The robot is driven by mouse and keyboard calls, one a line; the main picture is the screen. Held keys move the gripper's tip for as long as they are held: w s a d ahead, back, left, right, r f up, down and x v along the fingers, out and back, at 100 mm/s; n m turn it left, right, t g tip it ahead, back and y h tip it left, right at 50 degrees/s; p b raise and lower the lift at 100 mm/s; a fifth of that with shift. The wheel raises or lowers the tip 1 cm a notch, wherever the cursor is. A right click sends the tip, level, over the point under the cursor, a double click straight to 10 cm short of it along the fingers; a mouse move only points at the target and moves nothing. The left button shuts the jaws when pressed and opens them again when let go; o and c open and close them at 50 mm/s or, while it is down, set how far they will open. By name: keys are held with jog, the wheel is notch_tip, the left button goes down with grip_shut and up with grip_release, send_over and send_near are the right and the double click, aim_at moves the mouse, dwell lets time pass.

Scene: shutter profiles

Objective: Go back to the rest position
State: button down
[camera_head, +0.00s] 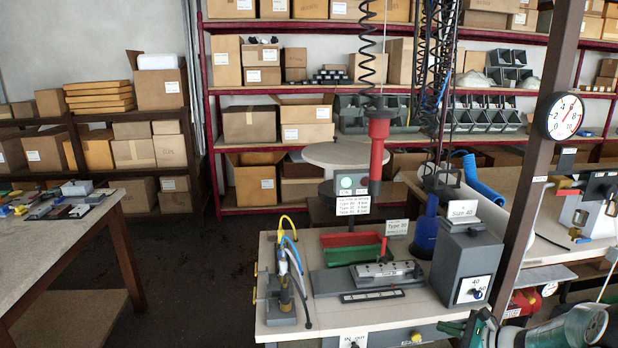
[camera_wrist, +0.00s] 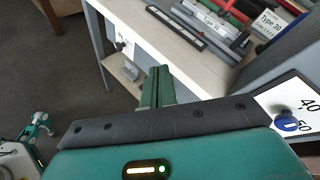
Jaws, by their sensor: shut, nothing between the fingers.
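My gripper (camera_wrist: 157,88) shows in the wrist view as green fingers pressed together, with nothing between them. It points past the front edge of the pale workbench top (camera_wrist: 130,22). In the head view my gripper (camera_head: 449,328) is low at the bottom right, just in front of the workbench (camera_head: 405,313). The fingers are apart from the grey box (camera_head: 462,262) marked Size 40, whose dial face (camera_wrist: 298,112) is close on the right in the wrist view.
The bench holds a metal fixture (camera_head: 375,273), red and green trays (camera_head: 352,247), a blue holder (camera_head: 426,232) and a hose stand (camera_head: 286,290). A red tool (camera_head: 378,140) hangs above it. A post (camera_head: 537,150) stands right. Open floor (camera_head: 195,275) lies left.

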jog(key=s+a+r+n+g+h, duration=0.1)
jog(key=s+a+r+n+g, duration=0.2)
jog(key=s+a+r+n, duration=0.5)
jog(key=s+a+r+n+g+h, duration=0.1)
jog(key=a+r+n+g, duration=0.3)
jog(key=a, duration=0.8)
jog(key=s+a+r+n+h, duration=0.2)
jog(key=s+r+n, duration=0.1)
jog(key=s, duration=0.3)
jog(key=s+a+r+n+t+h, duration=0.1)
jog(key=s+a+r+n+h, duration=0.1)
jog(key=s, duration=0.5)
jog(key=s+a+r+n+h, duration=0.2)
jog(key=s+r+n, duration=0.2)
jog(key=s, duration=0.3)
jog(key=shift+a+r+n+t, duration=0.15)
jog(key=shift+r+n+t, duration=0.25)
jog(key=shift+n, duration=0.4)
